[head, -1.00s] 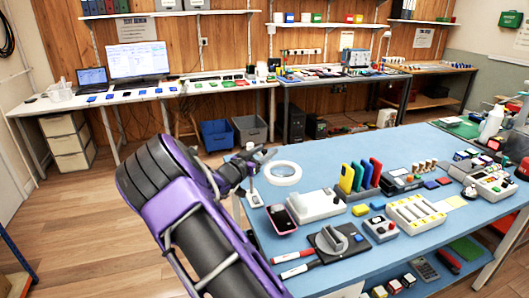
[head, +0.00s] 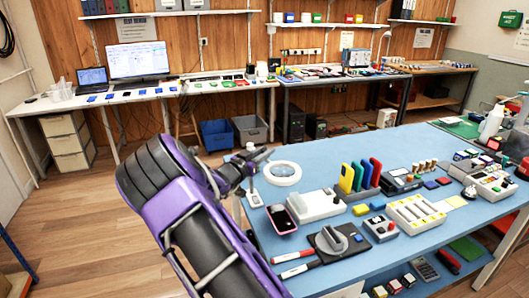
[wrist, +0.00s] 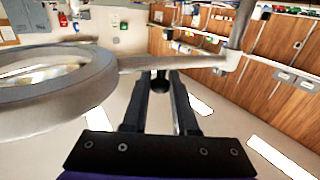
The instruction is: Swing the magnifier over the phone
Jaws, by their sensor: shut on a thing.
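The magnifier (head: 297,171) is a white ring lens on a thin arm from a post that stands on a small white base (head: 254,199) at the blue table's left edge. In the wrist view its grey ring (wrist: 104,82) fills the left side, and its arm (wrist: 200,63) runs right to the post. My gripper (head: 262,156) is at the magnifier's arm. In the wrist view my gripper (wrist: 160,84) is shut on a dark knob under that arm. The phone (head: 280,219), dark with a pink edge, lies nearer than the ring, which appears above and behind it.
A white device (head: 316,206) sits right of the phone. A stand with yellow, blue and red phones (head: 360,178) is behind it. Red-capped markers (head: 298,262) and a black pad (head: 340,243) lie in front. Open floor is left of the table.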

